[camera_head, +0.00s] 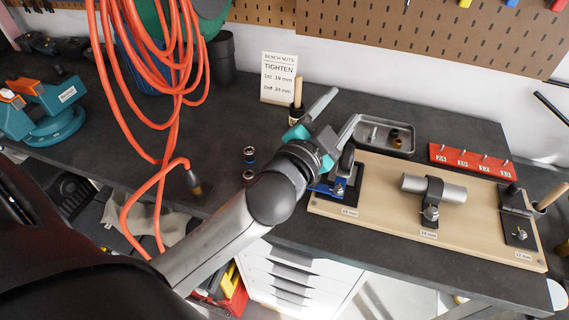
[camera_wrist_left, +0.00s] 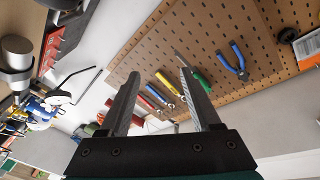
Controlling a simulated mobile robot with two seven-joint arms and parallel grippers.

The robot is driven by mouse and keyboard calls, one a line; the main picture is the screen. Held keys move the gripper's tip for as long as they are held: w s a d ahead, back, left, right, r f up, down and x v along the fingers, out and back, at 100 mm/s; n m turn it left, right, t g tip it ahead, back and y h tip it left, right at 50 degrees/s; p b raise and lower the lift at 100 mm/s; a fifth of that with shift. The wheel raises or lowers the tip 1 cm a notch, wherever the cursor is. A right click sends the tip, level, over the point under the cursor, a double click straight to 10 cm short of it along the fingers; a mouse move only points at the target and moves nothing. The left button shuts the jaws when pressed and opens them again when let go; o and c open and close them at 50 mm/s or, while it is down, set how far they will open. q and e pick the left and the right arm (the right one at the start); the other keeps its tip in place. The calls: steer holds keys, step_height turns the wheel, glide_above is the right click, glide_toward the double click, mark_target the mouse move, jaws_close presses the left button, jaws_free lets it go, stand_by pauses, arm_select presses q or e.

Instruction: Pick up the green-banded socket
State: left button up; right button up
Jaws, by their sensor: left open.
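My left gripper (camera_head: 342,108) is open and empty, raised above the bench with its fingers pointing to the upper right. Its two fingers (camera_wrist_left: 160,95) stand apart in the left wrist view, with nothing between them. I cannot make out a green band on any socket. A small socket with a blue band (camera_head: 249,154) stands on the dark bench left of my left forearm. A second small socket (camera_head: 248,175) stands just in front of it, its band colour unclear. Small pieces lie in the grey metal tray (camera_head: 400,147) beyond the gripper. My right gripper is not in view.
A wooden board (camera_head: 385,205) with clamped fixtures fills the right of the bench. A red rack (camera_head: 470,160) with numbered pegs is behind it. An orange hose (camera_head: 173,100) hangs at left. A sign (camera_head: 279,78) stands at the back. Pegboard tools (camera_wrist_left: 165,90) show in the wrist view.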

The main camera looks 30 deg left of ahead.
arm_select(q)
steer(key=s+d+r+m+g+h, duration=0.1)
steer(key=d+r+m+g+h, duration=0.35)
steer(key=d+m+h, duration=0.55)
steer(key=s+d+r+m+g+h, duration=0.1)
steer(key=d+r+m+g+h, duration=0.2)
steer(key=d+r+m+h, duration=0.75)
steer(key=w+a+f+m+g+y, duration=0.1)
steer(key=a+f+m+g+y, duration=0.3)
steer(key=a+f+m+y, duration=0.45)
steer(key=a+f+m+g+y, duration=0.35)
steer(key=a+f, duration=0.25)
steer(key=f, duration=0.5)
steer(key=a+n+g+y, duration=0.25)
steer(key=a+y, duration=0.65)
steer(key=a, duration=0.9)
steer(key=shift+t, duration=0.25)
steer(key=f, duration=0.6)
steer(key=w+f, duration=0.1)
steer(key=f, duration=0.3)
steer(key=shift+d, duration=0.3)
steer(key=shift+w+f, duration=0.1)
steer(key=shift+f, duration=2.65)
